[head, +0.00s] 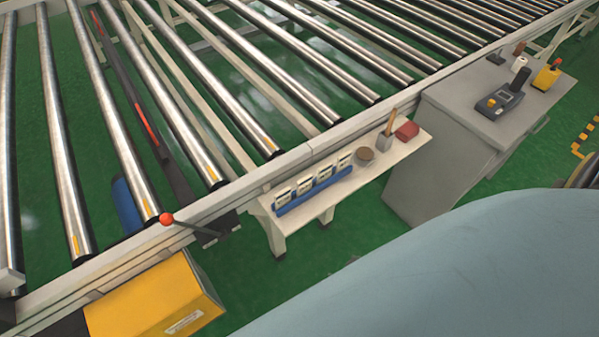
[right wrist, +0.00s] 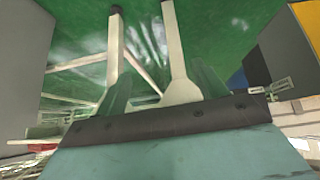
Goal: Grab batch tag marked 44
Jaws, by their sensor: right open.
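Several white batch tags (head: 314,181) stand in a row in a blue rack (head: 309,191) on a pale shelf (head: 342,183) beside the conveyor. Their numbers are too small to read, so I cannot tell which is 44. My right gripper (right wrist: 162,88) is open in the right wrist view, with nothing seen between its fingers. Behind the fingers are green floor and pale legs. Small white pieces (right wrist: 270,88) at the right of that view may be tags. I cannot make out my right fingers in the head view. My left gripper is not in view.
The shelf also holds a round brown item (head: 365,155), a holder with a wooden-looking stick (head: 386,139) and a red block (head: 407,131). A roller conveyor (head: 330,133) runs behind. A grey cabinet (head: 440,160) stands right, a yellow box (head: 155,300) left.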

